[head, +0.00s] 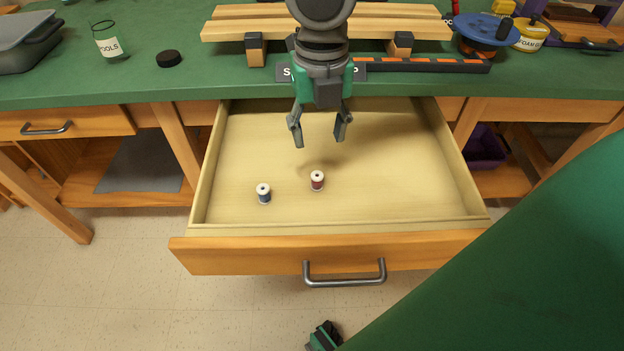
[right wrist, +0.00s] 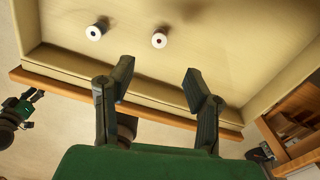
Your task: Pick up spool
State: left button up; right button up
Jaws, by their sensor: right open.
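Two small spools with white ends stand upright in the open drawer (head: 240,219). The one with blue thread (head: 264,194) is at left, and the one with red thread (head: 317,181) is to its right. Both show in the right wrist view, blue (right wrist: 95,33) at left and red (right wrist: 159,40) at right. My right gripper (head: 319,141) is open and empty, pointing down above the drawer, behind the red spool in the head view and touching neither. Part of what looks like my left gripper (right wrist: 36,95) shows at the wrist view's left edge; its jaws are unclear.
The drawer's front panel (head: 340,252) with its metal handle (head: 344,281) stands out from the green workbench (head: 190,86). Wooden bars (head: 400,24) lie on the bench behind my right arm. A black disc (head: 169,58) lies on the left. The drawer floor around the spools is clear.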

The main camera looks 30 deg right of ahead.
aim_at(317, 174)
notch_tip(317, 174, down, 7)
jog(key=shift+r+b, duration=0.2)
jog(key=shift+b, duration=1)
notch_tip(317, 174, down, 5)
jog(key=b, duration=0.3)
jog(key=shift+w+f, duration=0.15)
jog(key=c, duration=0.8)
